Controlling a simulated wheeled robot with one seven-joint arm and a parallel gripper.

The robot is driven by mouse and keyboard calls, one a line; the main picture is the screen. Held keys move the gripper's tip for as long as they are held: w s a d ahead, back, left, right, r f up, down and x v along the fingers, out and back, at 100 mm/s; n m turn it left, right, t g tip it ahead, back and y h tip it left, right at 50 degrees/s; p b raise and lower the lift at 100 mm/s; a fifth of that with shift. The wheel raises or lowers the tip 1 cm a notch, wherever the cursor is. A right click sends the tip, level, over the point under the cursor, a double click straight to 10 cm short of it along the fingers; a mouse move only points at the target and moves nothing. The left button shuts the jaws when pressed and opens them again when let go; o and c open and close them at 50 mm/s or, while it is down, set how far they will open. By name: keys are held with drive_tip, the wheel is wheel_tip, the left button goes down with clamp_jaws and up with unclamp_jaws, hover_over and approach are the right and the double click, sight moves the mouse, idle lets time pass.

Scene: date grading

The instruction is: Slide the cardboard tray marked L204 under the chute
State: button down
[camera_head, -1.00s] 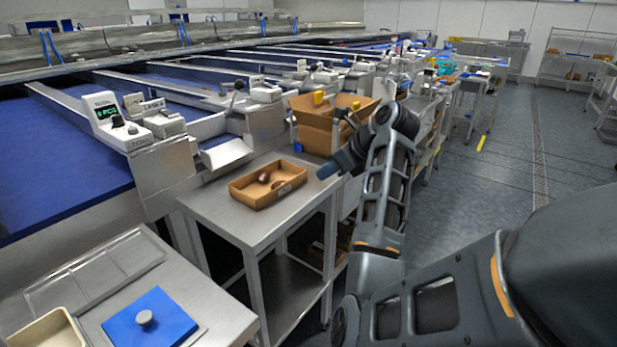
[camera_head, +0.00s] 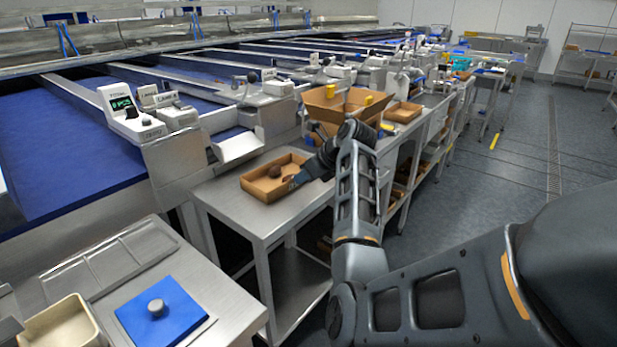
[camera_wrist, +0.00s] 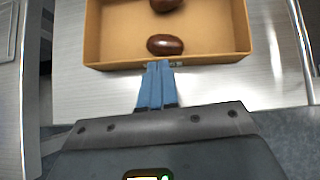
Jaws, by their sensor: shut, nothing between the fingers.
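An open brown cardboard tray (camera_head: 256,189) sits on the steel table below and slightly right of the metal chute (camera_head: 237,147). The wrist view shows the tray (camera_wrist: 215,60) with two dark brown dates (camera_wrist: 165,44) inside. My gripper (camera_head: 297,181) is at the tray's near right side in the head view. In the wrist view my gripper (camera_wrist: 158,66) is shut and empty, its blue fingertips at the outside of the tray's near wall. They look to be touching it or very close. A small label shows beside the fingertips, partly hidden, and its marking is unreadable.
The steel table (camera_head: 225,205) has bare top left of the tray. A larger cardboard box (camera_head: 335,112) stands behind my arm, with another tray (camera_head: 403,112) beyond. A nearer table holds a blue pad (camera_head: 180,310) and a cream bin (camera_head: 62,325). Floor is open at right.

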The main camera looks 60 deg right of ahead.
sight(264, 169)
drive_tip(key=w, duration=0.4)
drive_tip(key=w+d+p, duration=0.1)
drive_tip(key=w, duration=0.3)
drive_tip(key=w+d, duration=0.1)
drive_tip(key=w, duration=0.2)
drive_tip(key=shift+w+d+p, duration=0.1)
drive_tip(key=shift+w+p, duration=0.25)
drive_tip(key=shift+w, duration=0.05)
drive_tip(key=shift+s+r, duration=0.1)
drive_tip(key=shift+s, duration=0.1)
drive_tip(key=s, duration=0.1)
drive_tip(key=s+p, duration=0.1)
drive_tip(key=s, duration=0.1)
drive_tip(key=s+a+r+p, duration=0.1)
drive_tip(key=s, duration=0.1)
drive_tip(key=shift+r, duration=0.1)
drive_tip(key=shift+s+r, duration=0.2)
drive_tip(key=shift+s, duration=0.05)
drive_tip(key=v, duration=0.7)
drive_tip(key=shift+r, duration=0.15)
